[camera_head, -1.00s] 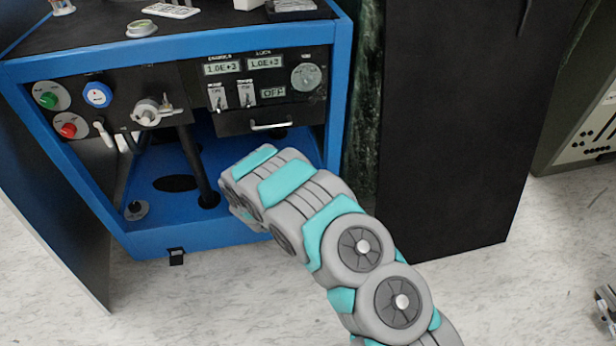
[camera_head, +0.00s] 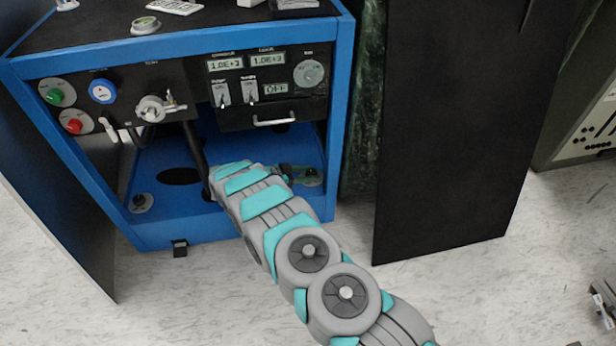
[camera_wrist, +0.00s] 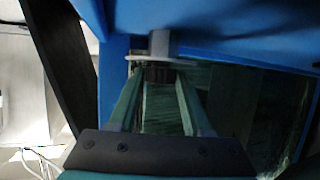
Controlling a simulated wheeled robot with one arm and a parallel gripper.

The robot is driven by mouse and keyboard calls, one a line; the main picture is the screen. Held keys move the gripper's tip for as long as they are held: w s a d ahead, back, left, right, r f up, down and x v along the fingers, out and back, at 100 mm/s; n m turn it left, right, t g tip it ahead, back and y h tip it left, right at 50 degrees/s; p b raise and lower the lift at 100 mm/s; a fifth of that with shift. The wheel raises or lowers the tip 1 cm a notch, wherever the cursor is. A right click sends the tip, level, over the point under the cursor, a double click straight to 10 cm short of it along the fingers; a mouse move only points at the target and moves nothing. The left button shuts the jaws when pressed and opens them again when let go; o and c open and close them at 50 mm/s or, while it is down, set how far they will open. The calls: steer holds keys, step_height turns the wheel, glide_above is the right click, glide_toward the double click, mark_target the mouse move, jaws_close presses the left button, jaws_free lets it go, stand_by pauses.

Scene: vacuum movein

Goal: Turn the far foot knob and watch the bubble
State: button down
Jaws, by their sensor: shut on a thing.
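My gripper (camera_head: 290,172) reaches low into the open blue frame, at the right side of its floor. It is shut on a foot knob (camera_head: 313,180), which shows as a grey disc partly hidden by the fingers. In the wrist view my two greenish fingers (camera_wrist: 158,76) close in at the grey knob (camera_wrist: 162,46) with its pale flat disc. Another foot knob (camera_head: 141,203) sits at the front left of the blue floor. The round bubble level (camera_head: 145,25) is on the black top; the bubble itself is too small to make out.
The blue frame (camera_head: 341,110) stands close on the right of my gripper. The panel with displays and a handle (camera_head: 273,122) hangs above it.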

steer(key=shift+m+g+h+b, duration=0.3)
steer(key=shift+m+b, duration=0.1)
stand_by(0.3)
steer(key=shift+c, duration=1.7)
jaws_free()
steer(key=shift+v, duration=3.9)
